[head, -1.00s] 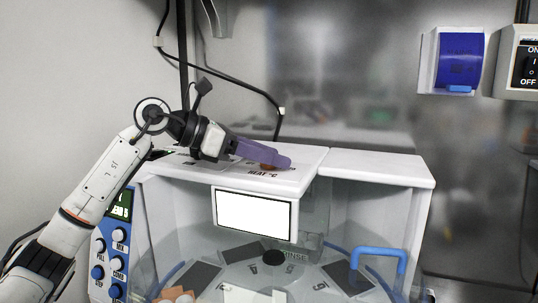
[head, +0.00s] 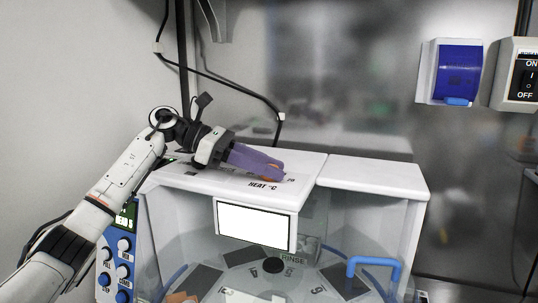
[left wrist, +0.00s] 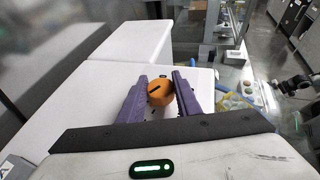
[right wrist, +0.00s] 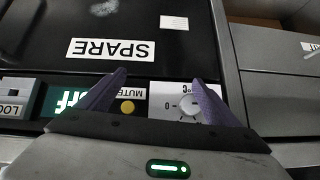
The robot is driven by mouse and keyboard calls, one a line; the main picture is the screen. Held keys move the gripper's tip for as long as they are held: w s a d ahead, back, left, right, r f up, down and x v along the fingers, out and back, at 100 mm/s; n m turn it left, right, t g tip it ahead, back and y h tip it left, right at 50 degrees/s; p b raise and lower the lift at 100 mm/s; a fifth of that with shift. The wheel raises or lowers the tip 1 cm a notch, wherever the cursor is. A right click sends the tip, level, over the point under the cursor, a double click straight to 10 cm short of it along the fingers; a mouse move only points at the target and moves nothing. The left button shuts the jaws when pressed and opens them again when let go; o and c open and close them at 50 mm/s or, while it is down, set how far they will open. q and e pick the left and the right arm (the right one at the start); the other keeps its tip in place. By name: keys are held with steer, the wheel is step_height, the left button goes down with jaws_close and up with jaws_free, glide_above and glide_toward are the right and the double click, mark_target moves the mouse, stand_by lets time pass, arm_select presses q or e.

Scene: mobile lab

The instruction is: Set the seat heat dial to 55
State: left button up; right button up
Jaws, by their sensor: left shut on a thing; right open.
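The seat heat dial is an orange knob (left wrist: 160,94) with a dark pointer line, on the white machine's top. In the head view a little of its orange (head: 272,179) shows beside the purple fingers, above the printed "HEAT °C". My left gripper (head: 280,172) reaches in from the left, low over the top. In the left wrist view its fingers (left wrist: 162,79) stand on both sides of the knob, shut on it. The scale numbers are mostly hidden, so the setting cannot be read. My right gripper (right wrist: 160,78) is open and empty, facing another panel.
The white machine (head: 375,178) has a blank screen (head: 254,224) and a blue handle (head: 374,262). A blue knob panel (head: 117,262) stands at its left. The right wrist view shows a white °C dial (right wrist: 189,106), a yellow button (right wrist: 127,107) and a "SPARE" label (right wrist: 112,49).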

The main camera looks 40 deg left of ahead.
arm_select(q)
steer(key=shift+r+m+g+h, duration=0.1)
steer(key=shift+m+g+h, duration=0.8)
steer(key=shift+m+g, duration=1.5)
steer(key=shift+g, duration=0.3)
steer(key=o, duration=1.1)
steer(key=shift+c, duration=0.2)
